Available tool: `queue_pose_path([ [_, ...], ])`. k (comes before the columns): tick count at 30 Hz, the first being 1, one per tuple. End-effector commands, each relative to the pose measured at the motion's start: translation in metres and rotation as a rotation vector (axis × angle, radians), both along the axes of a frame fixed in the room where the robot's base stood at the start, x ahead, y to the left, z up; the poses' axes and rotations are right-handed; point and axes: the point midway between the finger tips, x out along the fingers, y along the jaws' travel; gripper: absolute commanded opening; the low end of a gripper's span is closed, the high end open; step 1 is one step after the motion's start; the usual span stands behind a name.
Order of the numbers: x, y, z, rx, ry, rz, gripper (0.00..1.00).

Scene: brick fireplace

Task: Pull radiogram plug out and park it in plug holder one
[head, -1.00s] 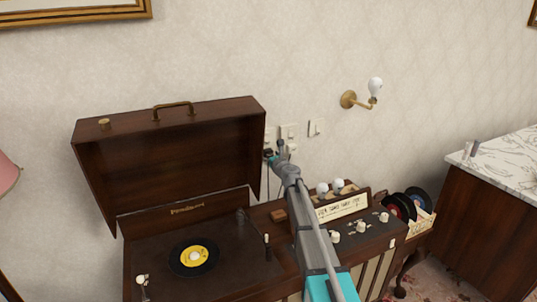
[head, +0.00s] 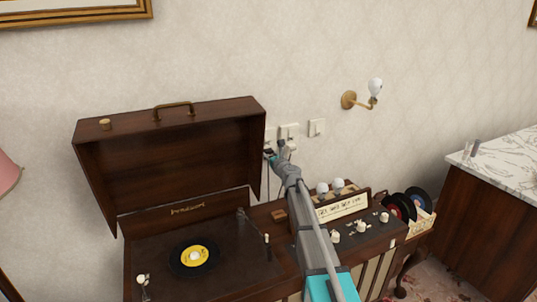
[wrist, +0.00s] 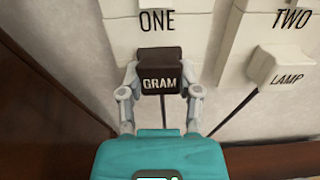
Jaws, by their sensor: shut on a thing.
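The radiogram plug (wrist: 160,68) is a dark block marked GRAM. In the wrist view it sits between the two fingers of my gripper (wrist: 161,88), which is shut on it. The plug is just below the lettering on a white wall fitting (wrist: 120,32) marked ONE. I cannot tell whether its pins are in the fitting, as its far side is hidden. A dark cord shows below the plug. In the head view my gripper (head: 271,154) is small, close to the wall beside the radiogram's lid.
A white plug marked LAMP (wrist: 278,68) sits at the fitting marked TWO (wrist: 285,20), to the right. The radiogram's raised lid (head: 175,155) stands close on the left. A wall switch (head: 316,127) and brass lamp bracket (head: 349,99) are to the right.

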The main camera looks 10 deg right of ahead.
Motion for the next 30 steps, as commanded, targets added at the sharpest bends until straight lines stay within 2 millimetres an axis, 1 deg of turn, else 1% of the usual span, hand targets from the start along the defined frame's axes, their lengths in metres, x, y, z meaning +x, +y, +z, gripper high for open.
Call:
queue_pose_path([
  [1, 0.003, 0.001, 0.000, 0.001, 0.000, 0.001, 0.00],
  [8, 0.002, 0.001, 0.000, 0.001, 0.000, 0.001, 0.00],
  [30, -0.020, -0.006, 0.000, 0.000, 0.000, 0.000, 0.00],
])
